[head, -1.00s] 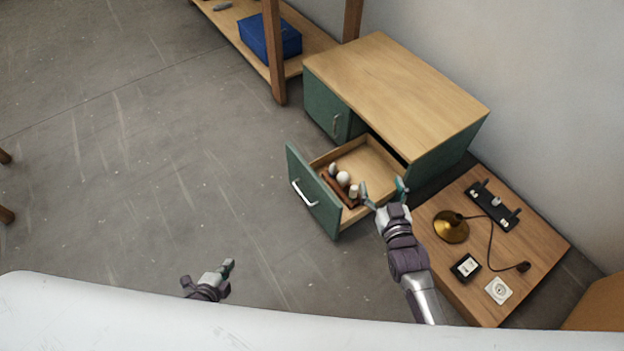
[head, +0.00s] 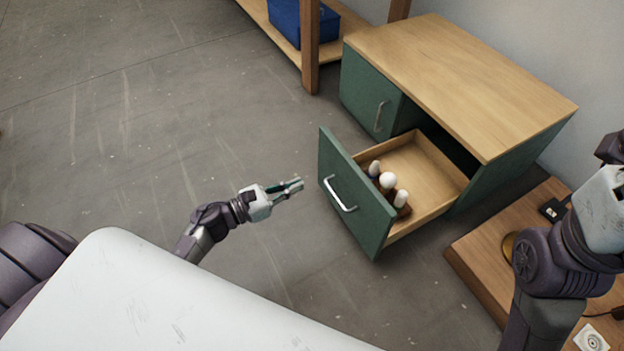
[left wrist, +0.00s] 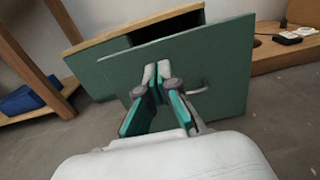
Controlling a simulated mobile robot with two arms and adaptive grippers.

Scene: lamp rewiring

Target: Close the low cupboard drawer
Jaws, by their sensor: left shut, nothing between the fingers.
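The low cupboard (head: 470,75) is green with a wooden top, and its drawer (head: 360,200) stands pulled out. The drawer has a green front with a silver handle (head: 340,194) and a wooden inside. My left gripper (head: 300,184) is shut and empty, just in front of the drawer front and left of the handle. In the left wrist view, the gripper's fingertips (left wrist: 157,70) show in front of the green drawer front (left wrist: 222,65), with the handle to their right; contact cannot be told. My right arm is at the right edge of the head view; its fingers are out of the picture.
Several light bulbs (head: 389,181) stand in a brown holder inside the drawer. A low wooden platform (head: 480,255) at the right bears a brass lamp base (head: 508,247), partly hidden by my right arm. A shelf with a blue box (head: 300,22) is behind. The floor left of the drawer is clear.

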